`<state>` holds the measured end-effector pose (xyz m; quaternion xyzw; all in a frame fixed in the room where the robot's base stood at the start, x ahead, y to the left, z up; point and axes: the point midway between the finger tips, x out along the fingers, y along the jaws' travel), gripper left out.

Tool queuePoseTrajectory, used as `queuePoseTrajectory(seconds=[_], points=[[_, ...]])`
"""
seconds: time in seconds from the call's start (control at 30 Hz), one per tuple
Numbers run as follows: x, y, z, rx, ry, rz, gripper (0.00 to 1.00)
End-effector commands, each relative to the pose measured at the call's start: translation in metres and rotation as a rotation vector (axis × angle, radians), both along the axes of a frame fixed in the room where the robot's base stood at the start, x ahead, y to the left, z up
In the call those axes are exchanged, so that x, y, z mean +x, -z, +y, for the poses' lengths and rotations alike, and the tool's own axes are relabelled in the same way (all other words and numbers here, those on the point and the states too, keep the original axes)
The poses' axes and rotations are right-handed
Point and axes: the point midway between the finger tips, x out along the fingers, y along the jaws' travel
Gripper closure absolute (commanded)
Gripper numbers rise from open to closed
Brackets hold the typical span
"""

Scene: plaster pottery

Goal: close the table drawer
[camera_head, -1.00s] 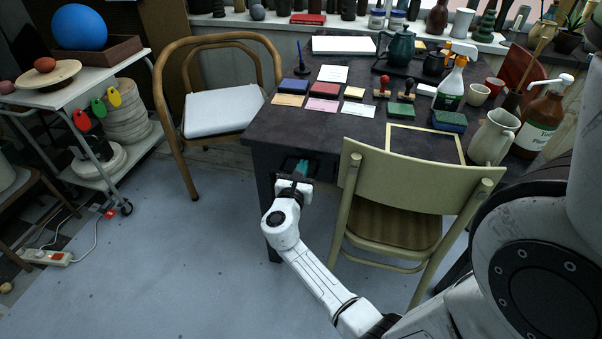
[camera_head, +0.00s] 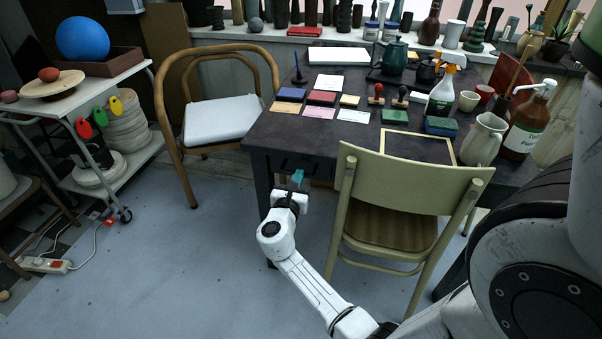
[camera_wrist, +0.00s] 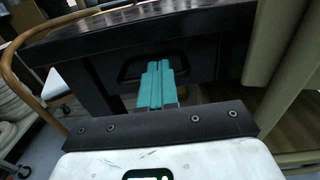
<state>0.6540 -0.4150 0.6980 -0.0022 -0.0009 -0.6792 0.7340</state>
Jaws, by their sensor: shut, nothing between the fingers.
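The dark table (camera_head: 268,133) has a drawer (camera_head: 312,166) in its front, left of the chair. The drawer front (camera_wrist: 195,58) is also in the wrist view, under the table top, with a dark loop-shaped handle (camera_wrist: 126,74). The drawer front looks about level with the table's front, with no clear gap showing. My gripper (camera_head: 297,176) is in front of it, with its teal fingers together and empty. In the wrist view the fingers (camera_wrist: 157,82) point at the drawer and cover part of the handle; they look apart from it.
A pale green wooden chair (camera_head: 415,180) stands close to the right of my gripper. A bentwood armchair (camera_head: 222,118) with a white cushion is at the table's left. A white trolley (camera_head: 140,80) stands far left.

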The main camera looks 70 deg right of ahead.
Motion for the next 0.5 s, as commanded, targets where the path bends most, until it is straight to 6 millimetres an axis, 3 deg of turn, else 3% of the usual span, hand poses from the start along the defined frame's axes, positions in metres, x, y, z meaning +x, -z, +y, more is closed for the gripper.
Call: queuePoseTrajectory(seconds=[0.3,0.5], points=[[-0.004,0.000,0.056,0.001,-0.003,0.001,1.00],[-0.006,0.000,0.082,0.000,-0.002,0.001,1.00]])
